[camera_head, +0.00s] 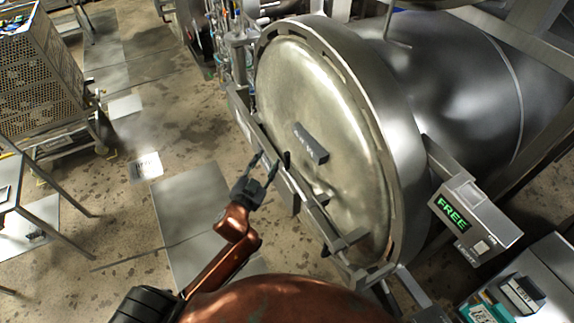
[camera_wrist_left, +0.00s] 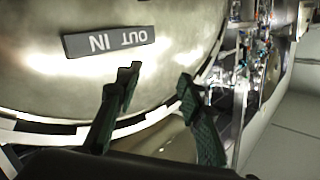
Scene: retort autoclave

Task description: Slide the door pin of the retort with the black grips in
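The retort's round steel door (camera_head: 330,110) faces left in the head view, with a grey OUT/IN plate (camera_head: 310,143) on it. The plate also shows in the wrist view (camera_wrist_left: 108,41). A metal rail (camera_head: 310,203) runs slantwise across the front of the door. Dark grip-like parts show on it, one near its middle (camera_head: 287,160) and one lower down (camera_head: 345,241). I cannot clearly tell which part is the pin. My left gripper (camera_head: 264,166) is open and empty, just left of the rail; its two fingers (camera_wrist_left: 158,79) stand apart before the door. My right gripper is out of view.
A control box (camera_head: 475,220) with a green FREE display stands right of the door, with another device (camera_head: 520,290) below it. A perforated crate trolley (camera_head: 40,80) and a metal table (camera_head: 12,185) stand at the left.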

